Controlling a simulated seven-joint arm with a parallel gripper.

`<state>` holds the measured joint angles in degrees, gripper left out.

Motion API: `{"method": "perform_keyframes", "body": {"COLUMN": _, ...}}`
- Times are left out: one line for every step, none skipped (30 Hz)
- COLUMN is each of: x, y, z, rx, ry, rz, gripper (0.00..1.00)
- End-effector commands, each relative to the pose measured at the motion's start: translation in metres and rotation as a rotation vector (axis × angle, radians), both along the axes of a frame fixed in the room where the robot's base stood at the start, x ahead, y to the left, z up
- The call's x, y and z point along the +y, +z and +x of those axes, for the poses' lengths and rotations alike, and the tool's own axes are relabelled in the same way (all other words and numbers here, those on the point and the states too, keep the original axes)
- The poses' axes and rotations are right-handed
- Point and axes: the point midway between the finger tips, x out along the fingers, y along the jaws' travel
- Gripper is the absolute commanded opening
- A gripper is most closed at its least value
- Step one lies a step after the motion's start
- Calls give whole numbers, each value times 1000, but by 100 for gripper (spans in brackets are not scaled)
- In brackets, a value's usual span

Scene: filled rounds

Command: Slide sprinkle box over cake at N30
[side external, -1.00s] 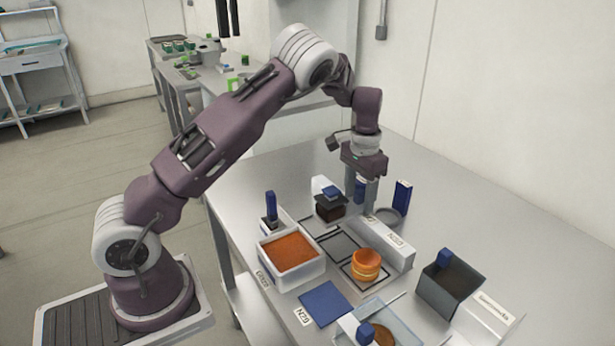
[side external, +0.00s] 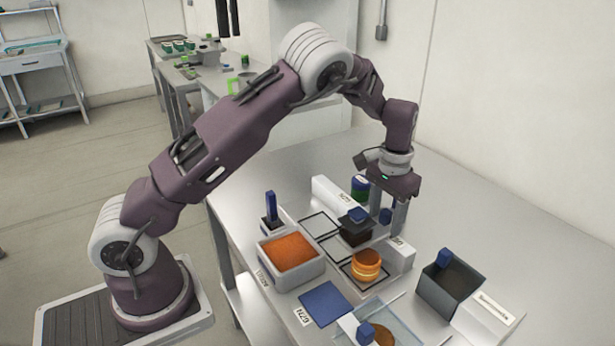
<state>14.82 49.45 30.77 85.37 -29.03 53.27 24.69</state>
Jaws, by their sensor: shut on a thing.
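The sprinkle box (side external: 355,232) is dark with a blue block on top, in front of the white rail, behind and slightly left of the cake. The cake (side external: 366,266) is a round orange stack in the nearest outlined cell. My gripper (side external: 387,218) is beyond the box, at the rail, shut on a blue grip (side external: 386,215) between its fingers. That grip seems joined to the box, but the join is hidden.
A white tray of orange grains (side external: 316,269) and a blue mat (side external: 325,303) lie left of the cake. A dark bin (side external: 450,287) stands to the right, a clear tray (side external: 400,331) in front. A jar (side external: 361,187) is behind the rail. The far right table is clear.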

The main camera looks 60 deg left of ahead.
Motion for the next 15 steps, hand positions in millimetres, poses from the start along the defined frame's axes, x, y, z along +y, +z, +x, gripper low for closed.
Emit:
{"method": "perform_keyframes", "body": {"x": -5, "y": 0, "z": 1, "rx": -2, "ry": -2, "rz": -1, "gripper": 32}}
{"method": "perform_keyframes", "body": {"x": -8, "y": 0, "z": 1, "rx": -2, "ry": -2, "rz": -1, "gripper": 32}}
{"method": "perform_keyframes", "body": {"x": -11, "y": 0, "z": 1, "rx": -2, "ry": -2, "rz": -1, "gripper": 32}}
{"method": "perform_keyframes", "body": {"x": -14, "y": 0, "z": 0, "rx": -2, "ry": -1, "rz": -1, "gripper": 32}}
{"method": "perform_keyframes", "body": {"x": -17, "y": 0, "z": 1, "rx": -2, "ry": -2, "rz": -1, "gripper": 32}}
{"method": "perform_keyframes", "body": {"x": -21, "y": 0, "z": 1, "rx": -2, "ry": -3, "rz": 0, "gripper": 32}}
{"method": "perform_keyframes", "body": {"x": -23, "y": 0, "z": 1, "rx": -2, "ry": -3, "rz": 0, "gripper": 32}}
{"method": "perform_keyframes", "body": {"x": -26, "y": 0, "z": 1, "rx": -2, "ry": -2, "rz": 0, "gripper": 32}}
{"method": "perform_keyframes", "body": {"x": -29, "y": 0, "z": 1, "rx": -2, "ry": -2, "rz": 0, "gripper": 32}}
{"method": "perform_keyframes", "body": {"x": -32, "y": 0, "z": 1, "rx": -2, "ry": -3, "rz": 0, "gripper": 32}}
{"method": "perform_keyframes", "body": {"x": -35, "y": 0, "z": 0, "rx": -2, "ry": -3, "rz": 0, "gripper": 32}}
{"method": "perform_keyframes", "body": {"x": -38, "y": 0, "z": 0, "rx": -2, "ry": -2, "rz": 0, "gripper": 32}}
{"method": "perform_keyframes", "body": {"x": -40, "y": 0, "z": 0, "rx": -2, "ry": -2, "rz": 0, "gripper": 32}}
{"method": "perform_keyframes", "body": {"x": -41, "y": 0, "z": 0, "rx": -2, "ry": -2, "rz": 0, "gripper": 32}}
{"method": "perform_keyframes", "body": {"x": -42, "y": 0, "z": 0, "rx": -2, "ry": -1, "rz": 0, "gripper": 32}}
